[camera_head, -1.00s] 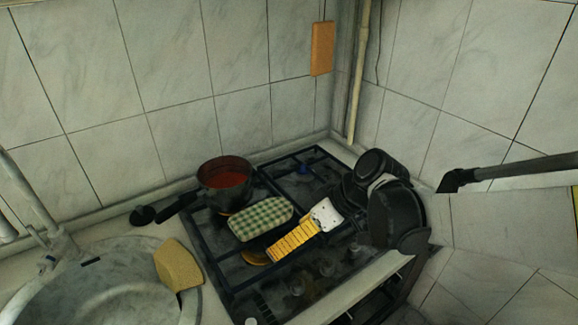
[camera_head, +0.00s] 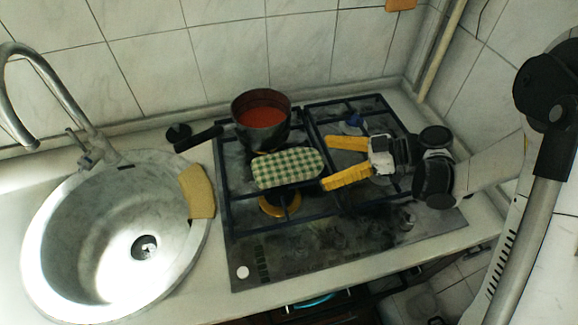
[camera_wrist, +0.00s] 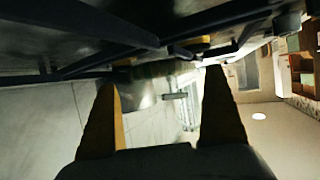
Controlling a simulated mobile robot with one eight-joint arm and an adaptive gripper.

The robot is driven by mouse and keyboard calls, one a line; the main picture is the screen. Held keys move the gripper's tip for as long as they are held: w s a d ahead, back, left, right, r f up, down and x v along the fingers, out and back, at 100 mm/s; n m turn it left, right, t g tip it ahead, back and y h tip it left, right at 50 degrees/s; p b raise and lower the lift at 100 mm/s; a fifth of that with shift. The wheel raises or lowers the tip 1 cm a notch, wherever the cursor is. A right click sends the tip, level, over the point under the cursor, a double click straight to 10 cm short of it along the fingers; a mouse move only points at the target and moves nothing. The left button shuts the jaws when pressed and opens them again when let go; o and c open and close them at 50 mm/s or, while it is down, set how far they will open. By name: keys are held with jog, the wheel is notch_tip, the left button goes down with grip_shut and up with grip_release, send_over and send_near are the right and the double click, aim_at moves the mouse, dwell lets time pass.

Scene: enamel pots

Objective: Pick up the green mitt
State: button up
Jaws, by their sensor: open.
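The green mitt (camera_head: 288,168), with a green and white check, lies on the stove grate in the head view, just in front of the red-filled pot. My gripper (camera_head: 327,163) is to the right of the mitt, with its two yellow fingers spread and pointing left towards it. The fingertips are close to the mitt's right end, and nothing is between them. In the wrist view my open gripper (camera_wrist: 160,78) shows both fingers; the mitt cannot be made out clearly there.
The pot (camera_head: 262,122) stands behind the mitt, its dark handle pointing left. The stove grate (camera_head: 320,205) has raised bars around the mitt. A yellow sponge (camera_head: 197,191) lies on the edge of the sink (camera_head: 62,240) at left. A tiled wall (camera_head: 190,60) closes the back.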

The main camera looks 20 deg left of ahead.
aim_at(314, 163)
jog(key=b+x, duration=0.2)
jog(key=x, duration=0.3)
jog(key=shift+a, duration=0.25)
jog(key=shift+r, duration=0.1)
jog(key=c, duration=1)
